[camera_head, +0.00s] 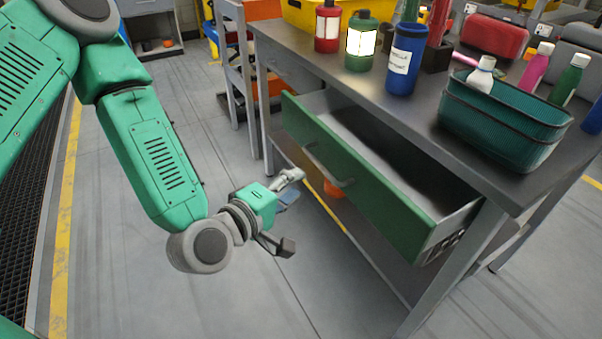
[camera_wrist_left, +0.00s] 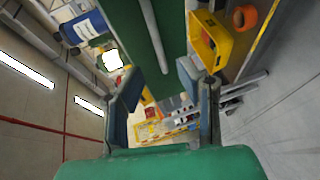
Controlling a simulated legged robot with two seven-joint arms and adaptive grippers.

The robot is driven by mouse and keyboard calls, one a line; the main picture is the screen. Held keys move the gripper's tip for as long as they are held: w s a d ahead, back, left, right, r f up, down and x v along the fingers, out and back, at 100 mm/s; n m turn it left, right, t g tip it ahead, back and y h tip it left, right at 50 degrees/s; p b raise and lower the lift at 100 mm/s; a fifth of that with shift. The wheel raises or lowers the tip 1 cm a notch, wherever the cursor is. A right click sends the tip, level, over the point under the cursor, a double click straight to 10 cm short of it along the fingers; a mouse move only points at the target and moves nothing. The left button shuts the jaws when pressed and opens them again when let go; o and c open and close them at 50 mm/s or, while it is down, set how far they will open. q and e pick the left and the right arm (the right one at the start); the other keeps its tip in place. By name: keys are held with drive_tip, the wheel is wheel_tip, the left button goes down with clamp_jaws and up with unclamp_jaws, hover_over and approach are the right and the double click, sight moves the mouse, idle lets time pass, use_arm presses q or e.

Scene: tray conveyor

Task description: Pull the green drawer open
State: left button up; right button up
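The green drawer (camera_head: 365,180) stands pulled out from the metal workbench, and its empty-looking grey interior shows. My right gripper is not in view.
On the workbench (camera_head: 430,110) stand a blue bottle (camera_head: 402,60), a green bottle (camera_head: 361,42), a red bottle (camera_head: 327,28) and a teal basket (camera_head: 505,115). A grey chair frame (camera_head: 238,80) stands left of the bench. The floor around my left gripper is clear.

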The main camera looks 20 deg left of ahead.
sight(323, 166)
use_arm(q)
drive_tip(key=shift+s+r+p, duration=0.6)
drive_tip(key=shift+s+p, duration=0.9)
drive_tip(key=shift+s, duration=0.6)
drive_tip(key=b+x, duration=0.2)
drive_tip(key=x, duration=1.1)
drive_tip(key=shift+w+a+f, duration=0.1)
drive_tip(key=shift+w+a, duration=0.05)
drive_tip(key=shift+w, duration=0.15)
drive_tip(key=shift+w+a, duration=0.1)
drive_tip(key=shift+a, duration=0.35)
drive_tip(key=shift+d, duration=0.25)
drive_tip(key=c, duration=0.7)
drive_tip(key=shift+d, duration=0.3)
clamp_jaws()
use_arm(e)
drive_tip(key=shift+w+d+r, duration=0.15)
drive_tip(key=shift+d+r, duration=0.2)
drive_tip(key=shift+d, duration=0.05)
